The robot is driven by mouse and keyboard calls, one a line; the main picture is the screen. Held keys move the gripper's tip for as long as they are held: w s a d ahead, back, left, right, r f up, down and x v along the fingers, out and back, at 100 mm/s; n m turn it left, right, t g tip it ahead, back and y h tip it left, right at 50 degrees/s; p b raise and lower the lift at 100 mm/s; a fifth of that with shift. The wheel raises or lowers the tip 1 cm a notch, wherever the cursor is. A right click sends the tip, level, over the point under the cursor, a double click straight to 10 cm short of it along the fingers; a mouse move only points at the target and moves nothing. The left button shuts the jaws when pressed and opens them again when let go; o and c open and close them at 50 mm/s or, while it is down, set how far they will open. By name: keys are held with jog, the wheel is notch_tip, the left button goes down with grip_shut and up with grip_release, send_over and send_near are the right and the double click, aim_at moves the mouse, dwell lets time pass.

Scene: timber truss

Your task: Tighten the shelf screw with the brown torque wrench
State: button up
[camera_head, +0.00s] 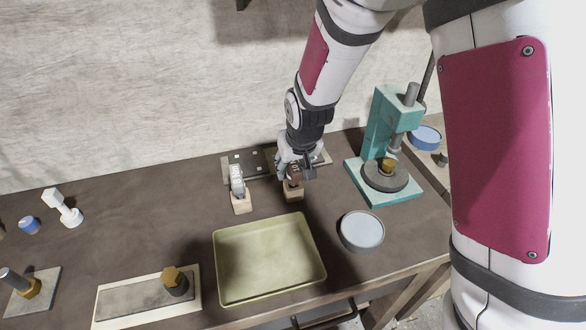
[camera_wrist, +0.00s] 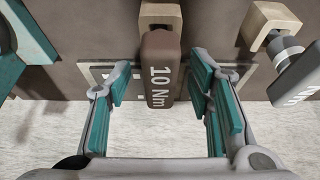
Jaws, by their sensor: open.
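The brown torque wrench (camera_wrist: 161,70), marked "10 Nm", stands in a wooden holder (camera_wrist: 160,14) at the back of the bench; it also shows in the head view (camera_head: 294,174), partly covered by my gripper. My gripper (camera_wrist: 160,78) is open, with one teal-padded finger on each side of the wrench handle. Gaps show between the handle and both fingers. Hex-headed screws show on a framed grey plate (camera_head: 132,300) at front left, on a small grey plate (camera_head: 47,283) at far left, and under the teal press (camera_head: 381,122). I cannot tell which one is the shelf screw.
A grey-white wrench (camera_head: 237,178) in its own holder stands left of the brown one. A dark panel (camera_head: 245,161) lies behind them by the wall. An olive tray (camera_head: 268,258) and a round grey-lidded tin (camera_head: 362,231) are in front. Bench left of the holders is fairly clear.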

jog(key=shift+w+f, duration=0.15)
jog(key=shift+f, duration=0.4)
grip_shut()
notch_tip(320, 180, up, 10)
jog(key=shift+r, duration=0.1)
dwell(0.3)
